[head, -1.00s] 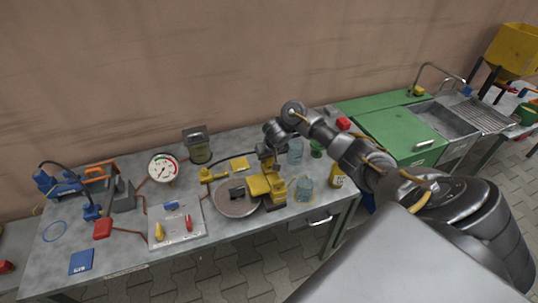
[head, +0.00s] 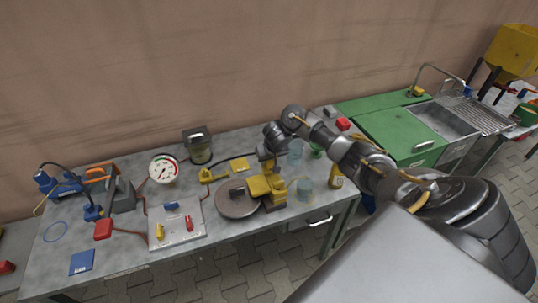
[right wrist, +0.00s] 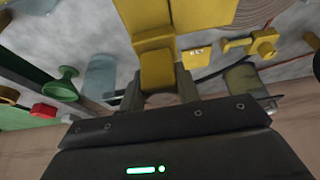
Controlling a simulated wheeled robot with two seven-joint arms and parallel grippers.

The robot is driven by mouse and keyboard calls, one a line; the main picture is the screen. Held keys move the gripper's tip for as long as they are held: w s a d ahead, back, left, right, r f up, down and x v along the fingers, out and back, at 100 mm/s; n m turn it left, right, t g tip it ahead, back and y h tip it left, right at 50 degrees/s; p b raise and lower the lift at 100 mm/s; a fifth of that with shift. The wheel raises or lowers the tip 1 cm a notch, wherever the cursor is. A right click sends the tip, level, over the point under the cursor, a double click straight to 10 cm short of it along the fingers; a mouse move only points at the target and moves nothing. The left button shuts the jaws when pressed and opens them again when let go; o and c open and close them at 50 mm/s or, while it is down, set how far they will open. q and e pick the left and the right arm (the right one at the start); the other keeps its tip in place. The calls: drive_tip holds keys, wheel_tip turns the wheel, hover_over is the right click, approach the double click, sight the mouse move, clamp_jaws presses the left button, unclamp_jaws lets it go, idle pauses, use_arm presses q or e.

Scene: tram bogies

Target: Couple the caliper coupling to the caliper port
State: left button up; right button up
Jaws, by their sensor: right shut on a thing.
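My right gripper (head: 268,168) is over the yellow brake caliper (head: 262,187), which stands by a round grey disc (head: 234,205). In the right wrist view its fingers (right wrist: 160,92) are shut on a small yellow block (right wrist: 157,68), seemingly the caliper coupling. The larger yellow caliper body (right wrist: 180,14) is just beyond it; I cannot tell whether the two touch. A dark hose (head: 235,159) runs from a yellow fitting (head: 207,175) toward the gripper. The caliper port cannot be made out; the gripper and block may hide it. My left gripper is out of view.
A flat tray (head: 176,235) with small coloured parts lies left of the disc. Glass jars (head: 305,189) and a yellow bottle (head: 336,177) stand close on the right.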

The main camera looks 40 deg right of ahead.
drive_tip(key=shift+f, duration=0.3)
drive_tip(key=o, duration=1)
drive_tip(key=p+v, duration=0.2)
drive_tip(key=v, duration=0.4)
drive_tip(key=shift+r, duration=0.15)
drive_tip(key=p+v, duration=0.4)
drive_tip(key=shift+s+r, duration=0.15)
drive_tip(key=shift+r, duration=0.1)
